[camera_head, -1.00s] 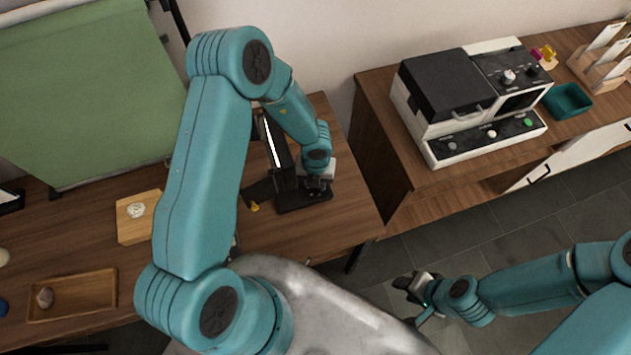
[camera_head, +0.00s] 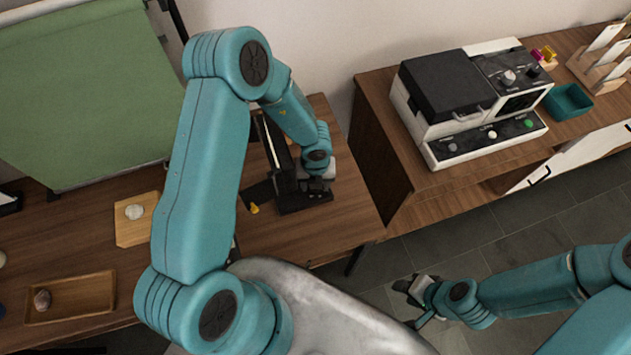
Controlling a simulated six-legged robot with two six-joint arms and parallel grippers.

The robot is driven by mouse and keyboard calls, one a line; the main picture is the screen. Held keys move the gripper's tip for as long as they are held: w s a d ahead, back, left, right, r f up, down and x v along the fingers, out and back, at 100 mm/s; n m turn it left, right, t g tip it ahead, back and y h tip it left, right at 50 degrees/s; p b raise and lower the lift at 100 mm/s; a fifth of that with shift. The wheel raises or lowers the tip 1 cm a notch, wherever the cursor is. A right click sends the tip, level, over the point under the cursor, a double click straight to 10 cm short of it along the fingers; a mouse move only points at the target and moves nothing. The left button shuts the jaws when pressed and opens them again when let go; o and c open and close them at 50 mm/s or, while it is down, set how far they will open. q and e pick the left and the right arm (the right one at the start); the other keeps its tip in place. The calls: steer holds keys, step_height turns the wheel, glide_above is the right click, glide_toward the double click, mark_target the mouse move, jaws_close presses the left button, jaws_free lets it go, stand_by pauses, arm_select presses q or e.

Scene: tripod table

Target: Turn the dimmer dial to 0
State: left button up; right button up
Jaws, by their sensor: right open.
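The black lamp device (camera_head: 290,200) stands on the left wooden table, with a slim upright panel bearing a narrow light strip (camera_head: 272,142). The strip is only dimly pale. My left gripper (camera_head: 318,186) points down onto the device's low base at its right end. The dimmer dial itself is hidden there, and I cannot tell whether the fingers are closed on it. My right gripper (camera_head: 408,290) is open and empty over the floor at the lower right, far from the lamp.
A wooden block with a pale disc (camera_head: 134,212) and a wooden tray (camera_head: 70,297) holding a brown stone lie on the left table (camera_head: 330,225). A small yellow piece (camera_head: 254,209) is by the lamp. A black-and-white machine with knobs (camera_head: 470,100) stands on the right cabinet.

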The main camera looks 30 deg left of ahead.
arm_select(q)
step_height(320, 180, up, 16)
steer(key=p, duration=0.2)
steer(key=shift+r+p, duration=0.2)
steer(key=shift+p, duration=0.1)
stand_by(0.3)
steer(key=shift+s, duration=0.1)
stand_by(0.3)
